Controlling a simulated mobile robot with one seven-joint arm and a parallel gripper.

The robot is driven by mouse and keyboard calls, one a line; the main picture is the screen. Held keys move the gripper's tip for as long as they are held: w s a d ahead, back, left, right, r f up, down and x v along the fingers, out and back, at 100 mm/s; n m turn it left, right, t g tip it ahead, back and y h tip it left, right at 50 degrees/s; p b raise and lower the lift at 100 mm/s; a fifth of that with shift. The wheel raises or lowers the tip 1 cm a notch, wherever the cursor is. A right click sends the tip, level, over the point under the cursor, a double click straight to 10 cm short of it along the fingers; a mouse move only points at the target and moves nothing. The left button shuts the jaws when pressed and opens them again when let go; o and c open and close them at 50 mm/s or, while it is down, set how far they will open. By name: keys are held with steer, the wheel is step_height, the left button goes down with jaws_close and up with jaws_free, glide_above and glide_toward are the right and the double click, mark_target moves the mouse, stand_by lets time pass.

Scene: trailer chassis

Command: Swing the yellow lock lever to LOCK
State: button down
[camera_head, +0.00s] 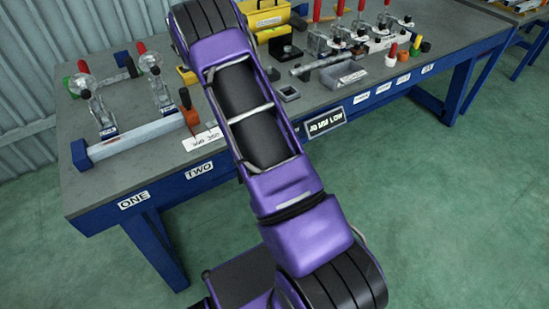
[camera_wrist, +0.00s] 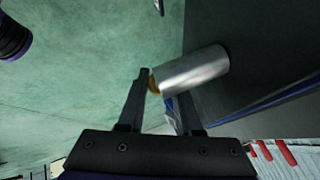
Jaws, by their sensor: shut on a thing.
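In the wrist view, my gripper (camera_wrist: 164,88) has its two fingers a little apart, shut on a small part between them. A small yellow-orange piece (camera_wrist: 154,85) shows by the left fingertip; it looks like part of the lock lever, but most of it is hidden. It meets the end of a thick silver cylinder (camera_wrist: 195,71), which runs right to a dark surface. The lever's angle and any LOCK mark cannot be made out. In the head view, my purple arm crosses the middle, and neither my gripper nor the lever shows there.
A blue-framed workbench (camera_head: 90,196) carries toggle clamps with red handles (camera_head: 141,47), a yellow box (camera_head: 262,16) and a small grey bin (camera_head: 344,75). A dark panel (camera_wrist: 245,30) stands close at the right in the wrist view. Green floor (camera_head: 450,200) is open in front of the bench.

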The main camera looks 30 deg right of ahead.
steer(key=shift+d+r+h, duration=0.2)
steer(key=shift+r+h, duration=0.4)
steer(key=shift+h, duration=0.6)
steer(key=shift+d+r+n+h+b, duration=0.1)
steer(key=shift+r+n+h+b, duration=0.3)
steer(key=shift+r+h+b, duration=0.55)
steer(key=shift+f+h, duration=0.15)
steer(key=shift+h, duration=0.1)
steer(key=c, duration=0.6)
jaws_free()
steer(key=shift+f+t+p, duration=0.1)
steer(key=shift+t+p, duration=0.2)
steer(key=shift+p, duration=0.15)
